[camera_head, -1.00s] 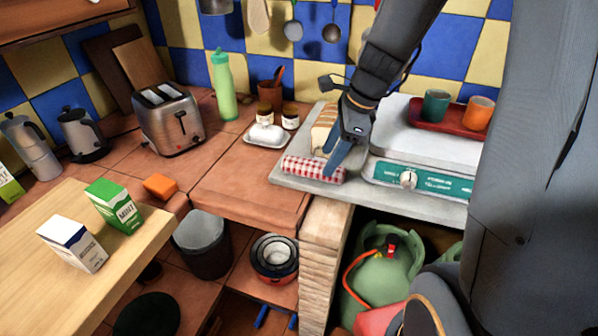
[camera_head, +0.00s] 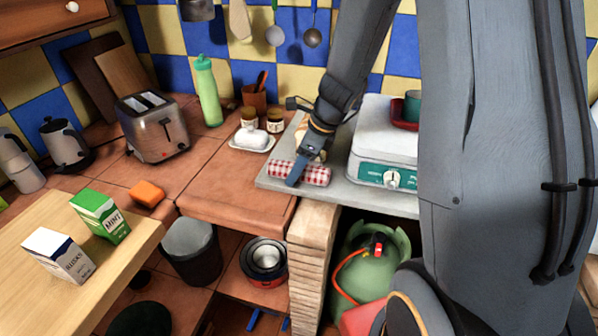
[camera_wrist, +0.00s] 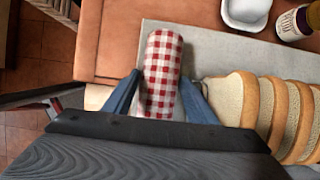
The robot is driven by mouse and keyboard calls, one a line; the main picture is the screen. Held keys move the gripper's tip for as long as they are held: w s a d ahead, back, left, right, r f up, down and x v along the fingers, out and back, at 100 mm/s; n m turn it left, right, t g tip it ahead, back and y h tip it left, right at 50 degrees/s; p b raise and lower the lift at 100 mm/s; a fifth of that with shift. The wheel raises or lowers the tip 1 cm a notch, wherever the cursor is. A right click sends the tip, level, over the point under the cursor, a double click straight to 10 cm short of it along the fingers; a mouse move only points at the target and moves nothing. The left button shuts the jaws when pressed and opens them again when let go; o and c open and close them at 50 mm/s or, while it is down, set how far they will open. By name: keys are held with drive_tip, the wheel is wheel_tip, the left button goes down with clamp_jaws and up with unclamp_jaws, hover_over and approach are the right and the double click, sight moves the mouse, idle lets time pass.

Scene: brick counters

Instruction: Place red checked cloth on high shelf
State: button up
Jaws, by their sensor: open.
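The red checked cloth (camera_head: 312,175) is a rolled red-and-white bundle lying on the grey slab (camera_head: 268,182) at the counter's front edge. It also shows in the wrist view (camera_wrist: 162,68). My gripper (camera_head: 292,180) is down at the cloth. In the wrist view, its blue fingers (camera_wrist: 160,95) are open, one on each side of the near end of the roll. I cannot tell whether they touch it. No high shelf can be made out for certain; a wooden cabinet (camera_head: 45,30) hangs at the upper left.
Sliced bread (camera_wrist: 265,105) lies right beside the cloth in the wrist view. A white scale (camera_head: 385,140) stands to its right. A butter dish (camera_head: 252,140) and jars stand behind. A toaster (camera_head: 152,128) and green bottle (camera_head: 207,92) are further left. The counter tiles (camera_head: 225,185) left of the slab are clear.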

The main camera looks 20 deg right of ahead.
drive_tip(key=shift+f, duration=0.1)
drive_tip(key=shift+c, duration=0.3)
drive_tip(key=c, duration=0.9)
